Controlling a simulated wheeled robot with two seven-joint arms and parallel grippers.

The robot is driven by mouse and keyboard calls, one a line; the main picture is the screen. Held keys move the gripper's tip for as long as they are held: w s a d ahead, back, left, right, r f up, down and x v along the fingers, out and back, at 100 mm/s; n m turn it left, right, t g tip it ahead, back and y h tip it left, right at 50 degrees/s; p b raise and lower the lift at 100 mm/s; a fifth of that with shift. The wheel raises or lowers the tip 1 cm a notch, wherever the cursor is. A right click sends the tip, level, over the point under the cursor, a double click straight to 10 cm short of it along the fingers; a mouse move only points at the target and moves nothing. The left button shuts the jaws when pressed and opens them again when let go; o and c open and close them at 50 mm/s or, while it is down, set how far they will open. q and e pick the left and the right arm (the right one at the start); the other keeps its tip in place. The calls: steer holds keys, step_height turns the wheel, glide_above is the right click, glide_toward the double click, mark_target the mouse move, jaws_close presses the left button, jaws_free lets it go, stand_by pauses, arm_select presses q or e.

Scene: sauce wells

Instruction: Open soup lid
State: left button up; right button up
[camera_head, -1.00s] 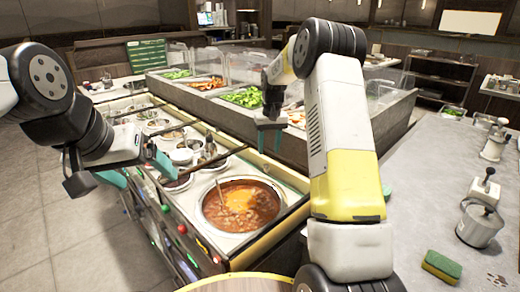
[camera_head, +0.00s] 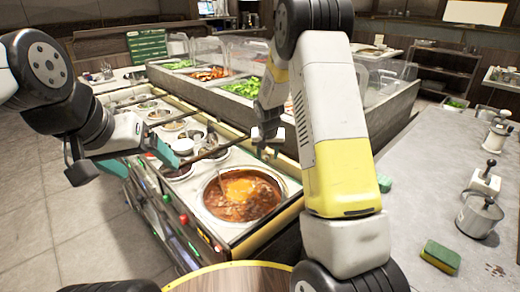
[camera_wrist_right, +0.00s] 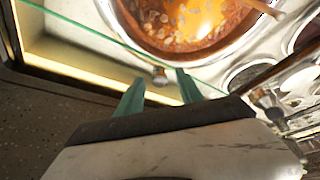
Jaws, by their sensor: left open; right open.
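The soup well (camera_head: 240,195) holds red-brown soup with an orange patch, in a round metal pot at the near end of the counter; it also shows in the right wrist view (camera_wrist_right: 190,20). A clear pane with a green edge (camera_wrist_right: 95,35) crosses in front of the soup in that view, with a small knob (camera_wrist_right: 160,75) by its edge. I cannot tell whether the pane lies flat. My right gripper (camera_head: 268,148) is open behind the soup well; in its wrist view the knob appears between the fingertips (camera_wrist_right: 160,82), contact unclear. My left gripper (camera_head: 138,160) is open and empty at the counter's left side.
Smaller sauce wells (camera_head: 175,127) line the counter beyond the soup. A salad bar with clear guards (camera_head: 240,52) stands behind. The grey worktop (camera_head: 410,215) at right holds a sponge (camera_head: 440,257) and a metal pot (camera_head: 479,215). My right arm covers the middle right.

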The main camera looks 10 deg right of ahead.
steer(key=shift+w+f, duration=0.1)
steer(key=shift+f, duration=0.2)
jaws_close()
steer(key=shift+d, duration=0.1)
stand_by(1.2)
